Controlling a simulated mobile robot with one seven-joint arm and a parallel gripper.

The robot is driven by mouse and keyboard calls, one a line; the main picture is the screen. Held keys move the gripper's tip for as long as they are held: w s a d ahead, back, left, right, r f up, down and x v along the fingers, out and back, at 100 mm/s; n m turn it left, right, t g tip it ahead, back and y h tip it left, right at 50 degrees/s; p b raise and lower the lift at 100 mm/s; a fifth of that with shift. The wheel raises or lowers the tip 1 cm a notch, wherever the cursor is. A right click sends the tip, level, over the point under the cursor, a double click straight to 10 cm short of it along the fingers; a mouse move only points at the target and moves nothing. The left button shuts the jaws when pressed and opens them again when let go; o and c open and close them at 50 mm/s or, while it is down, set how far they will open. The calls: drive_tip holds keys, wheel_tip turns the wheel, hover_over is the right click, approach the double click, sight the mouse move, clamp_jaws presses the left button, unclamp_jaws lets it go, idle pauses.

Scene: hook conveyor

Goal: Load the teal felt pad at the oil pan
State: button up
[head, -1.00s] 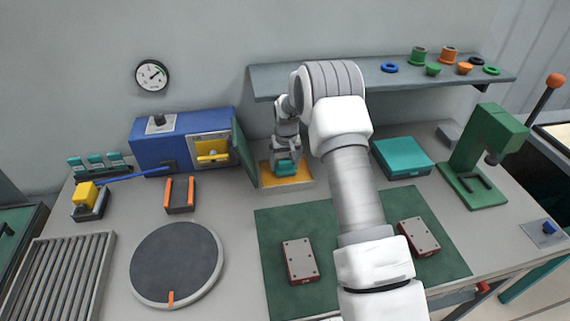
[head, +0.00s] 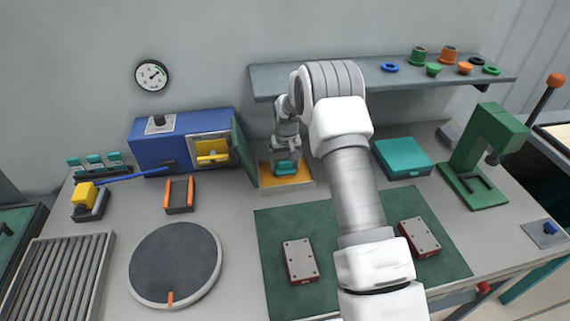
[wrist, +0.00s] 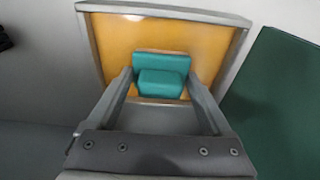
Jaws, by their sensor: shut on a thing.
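The teal felt pad (wrist: 160,82) is between the two fingers of my gripper (wrist: 160,76), which is shut on it. In the head view my gripper (head: 286,160) points down at the oil pan, and the pad (head: 287,168) shows below the fingers. The oil pan (head: 302,181) is a shallow tray with an amber floor and a grey rim (wrist: 175,11). The pad is over the amber floor near one side of the rim. I cannot tell whether it touches the floor.
A blue box (head: 184,125) with a green door (head: 243,150) swung open stands just left of the pan. A shelf (head: 430,78) with rings and cups hangs above. A teal case (head: 402,156) and a green press (head: 480,150) stand right. A green mat (head: 340,280) lies in front.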

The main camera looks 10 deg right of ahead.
sight(285, 160)
drive_tip(key=shift+r+p, duration=1.35)
drive_tip(key=shift+r, duration=2.15)
